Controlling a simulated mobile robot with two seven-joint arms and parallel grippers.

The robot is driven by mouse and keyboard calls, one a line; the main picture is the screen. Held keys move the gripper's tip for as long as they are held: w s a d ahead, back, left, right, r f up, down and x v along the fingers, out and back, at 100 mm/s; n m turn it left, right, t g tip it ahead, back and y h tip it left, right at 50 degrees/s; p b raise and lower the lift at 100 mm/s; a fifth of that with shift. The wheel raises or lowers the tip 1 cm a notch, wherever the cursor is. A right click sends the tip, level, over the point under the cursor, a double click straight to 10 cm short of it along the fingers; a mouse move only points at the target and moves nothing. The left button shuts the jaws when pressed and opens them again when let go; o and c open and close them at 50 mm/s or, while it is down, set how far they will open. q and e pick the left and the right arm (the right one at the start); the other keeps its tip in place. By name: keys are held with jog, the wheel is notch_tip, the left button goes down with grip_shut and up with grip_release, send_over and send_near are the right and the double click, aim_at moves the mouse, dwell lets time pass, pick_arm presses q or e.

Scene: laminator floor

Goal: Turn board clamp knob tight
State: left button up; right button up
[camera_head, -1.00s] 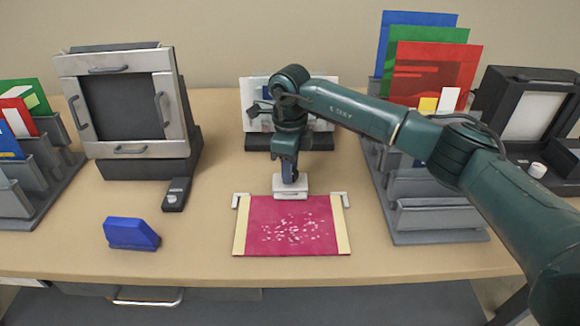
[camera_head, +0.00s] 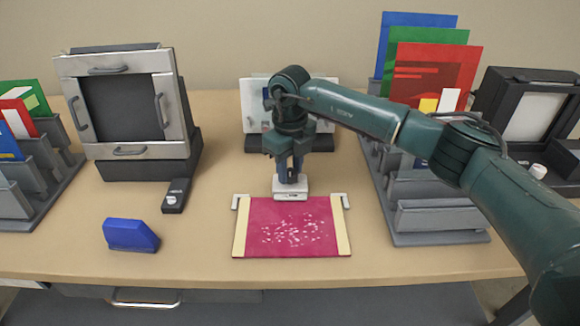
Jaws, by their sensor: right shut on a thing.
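A board with a magenta, pale-flecked middle (camera_head: 292,238) and cream side strips lies flat near the table's front edge. A white clamp block (camera_head: 290,195) sits at the middle of its far edge. Small pale clips stand at both far corners. My right gripper (camera_head: 290,178) points down on top of the clamp block, shut on the clamp knob. The knob itself is hidden by the gripper, so how far it is turned cannot be told. My left gripper is not in view.
A blue block (camera_head: 130,235) and a small dark remote-like device (camera_head: 176,195) lie left of the board. A framed machine (camera_head: 128,108) stands behind them. Grey racks hold folders at left (camera_head: 45,165) and right (camera_head: 440,220). A white panel on a dark base (camera_head: 254,110) stands behind my gripper.

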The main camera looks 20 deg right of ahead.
aim_at(290, 172)
jog(key=o, duration=1)
notch_tip(290, 172, up, 13)
jog(key=shift+r+b, duration=0.1)
jog(key=shift+b, duration=0.35)
